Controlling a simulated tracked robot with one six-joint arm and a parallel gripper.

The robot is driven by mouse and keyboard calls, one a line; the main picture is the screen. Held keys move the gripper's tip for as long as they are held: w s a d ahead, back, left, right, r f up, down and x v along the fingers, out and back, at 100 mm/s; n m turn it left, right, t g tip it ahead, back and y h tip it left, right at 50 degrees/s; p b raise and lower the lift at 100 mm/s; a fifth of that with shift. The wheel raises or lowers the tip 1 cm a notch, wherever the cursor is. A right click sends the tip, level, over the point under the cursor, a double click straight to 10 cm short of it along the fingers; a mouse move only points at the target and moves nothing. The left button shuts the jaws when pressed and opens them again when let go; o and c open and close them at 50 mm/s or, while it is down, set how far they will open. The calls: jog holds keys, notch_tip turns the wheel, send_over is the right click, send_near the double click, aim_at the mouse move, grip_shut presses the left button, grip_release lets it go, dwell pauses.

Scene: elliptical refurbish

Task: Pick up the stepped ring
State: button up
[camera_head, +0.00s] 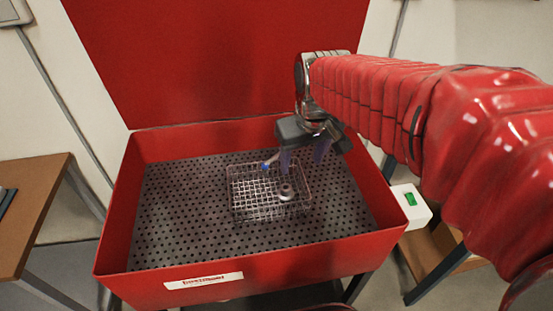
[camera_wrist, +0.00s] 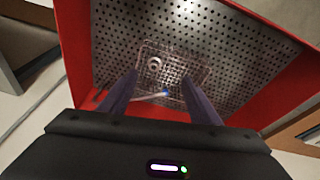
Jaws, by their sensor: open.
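The stepped ring (camera_head: 286,193) is a small grey round piece with a raised middle. It sits in the right part of a wire basket (camera_head: 250,214) inside a red bin. It also shows in the wrist view (camera_wrist: 154,65), near the basket's upper left. My gripper (camera_head: 303,154) is open, with its dark bluish fingers pointing down above the basket. In the wrist view my gripper (camera_wrist: 160,78) has its fingers spread wide with nothing held between them. The ring appears beyond the fingertips, between their lines and apart from them.
A brush-like tool with a blue tip (camera_head: 269,163) lies at the basket's back edge. The red bin (camera_head: 210,273) has raised walls, an upright lid (camera_head: 215,60) and a perforated floor (camera_head: 175,210) that is clear around the basket. A white switch box (camera_head: 411,205) stands at its right.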

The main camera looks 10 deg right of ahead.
jog(key=w+f+n+g, duration=0.1)
jog(key=w+f+g, duration=0.1)
jog(key=w+f, duration=0.6)
jog(key=n+g, duration=0.1)
send_over(286, 187)
notch_tip(286, 187, down, 7)
jog(key=shift+s+a, duration=0.1)
jog(key=shift+a, duration=0.1)
notch_tip(286, 187, down, 8)
jog(key=shift+f, duration=0.3)
dwell(0.3)
jog(key=shift+d+f, duration=0.15)
jog(key=shift+f, duration=2.45)
